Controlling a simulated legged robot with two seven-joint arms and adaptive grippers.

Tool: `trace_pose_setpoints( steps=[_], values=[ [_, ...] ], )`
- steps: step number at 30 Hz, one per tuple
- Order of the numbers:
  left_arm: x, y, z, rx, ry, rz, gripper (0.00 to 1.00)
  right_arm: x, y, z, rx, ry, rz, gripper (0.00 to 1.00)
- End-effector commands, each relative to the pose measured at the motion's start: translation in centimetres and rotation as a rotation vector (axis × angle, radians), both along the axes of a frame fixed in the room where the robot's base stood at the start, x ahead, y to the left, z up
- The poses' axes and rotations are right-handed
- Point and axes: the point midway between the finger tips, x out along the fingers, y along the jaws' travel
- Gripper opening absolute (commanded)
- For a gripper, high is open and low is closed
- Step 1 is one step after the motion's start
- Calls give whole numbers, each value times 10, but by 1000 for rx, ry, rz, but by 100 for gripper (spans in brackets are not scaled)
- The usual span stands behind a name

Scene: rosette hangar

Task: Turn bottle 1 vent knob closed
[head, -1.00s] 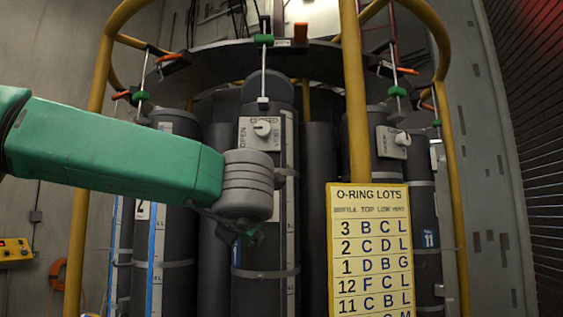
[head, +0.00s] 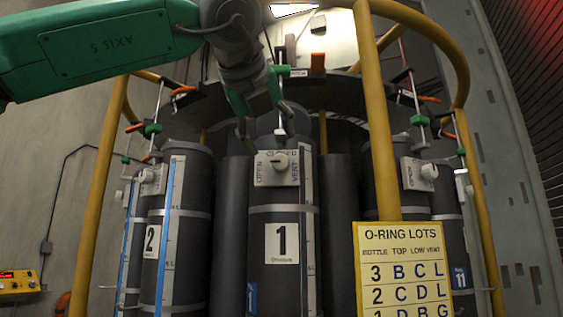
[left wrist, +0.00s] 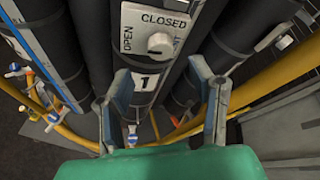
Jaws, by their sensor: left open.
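Bottle 1 (head: 282,285) is a dark upright cylinder with a "1" label, in the middle of the head view. Its light vent plate (head: 263,180) is marked OPEN on the left and CLOSED on top. The round white vent knob (head: 280,163) sits on the plate; the knob also shows in the left wrist view (left wrist: 160,44). I cannot tell for sure where the knob points. My left gripper (head: 264,122) is open and empty, with its fingers just above the plate in the head view. In the left wrist view, the gripper (left wrist: 160,75) has its fingers apart, pointing toward the plate.
Bottle 2 (head: 178,270) stands left, and bottle 11 (head: 453,245) right, each beside further dark cylinders. A yellow post (head: 378,130) and the yellow O-ring lots sign (head: 400,240) stand right of bottle 1. Clamps with green and orange handles line the rack above.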

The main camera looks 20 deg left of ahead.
Motion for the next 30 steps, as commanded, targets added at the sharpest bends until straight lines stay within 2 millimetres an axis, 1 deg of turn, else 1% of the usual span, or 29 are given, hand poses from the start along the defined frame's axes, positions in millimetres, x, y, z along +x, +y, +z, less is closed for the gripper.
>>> trace_pose_setpoints(
  steps=[1, 3, 6, 10, 15, 24, 26, 27, 28, 29, 30],
  values=[
    [11, 1, -4, 0, 4, 1, 49, 0, 0, 2, 0, 0, 0, 59],
    [24, 1, -9, 1, 3, 0, 49, 0, 0, 3, 0, 0, 0, 59],
    [42, 2, -15, 1, 3, 0, 49, 0, 0, 6, 0, 0, 0, 59],
    [58, 2, -21, 2, 1, 0, 49, 0, 0, 8, 0, 0, 0, 59],
    [69, 3, -25, 2, -1, 0, 49, 0, 0, 9, 0, 0, 0, 59],
    [71, 3, -26, 3, -1, -1, 49, 0, 0, 8, 0, 0, 0, 59],
    [71, 3, -26, 3, -1, -1, 28, 0, 0, 8, 0, 0, 0, 59],
    [71, 3, -26, 3, -1, -1, 14, 0, 0, 8, 0, 0, 0, 59],
    [71, 3, -26, 2, -1, 0, 4, 0, 0, 8, 0, 0, 0, 59],
    [71, 3, -26, 2, -1, 0, 0, 0, 0, 8, 0, 0, 0, 59],
    [71, 3, -26, 2, 0, 1, 0, 0, 0, 8, 0, 0, 0, 59]
  ],
)
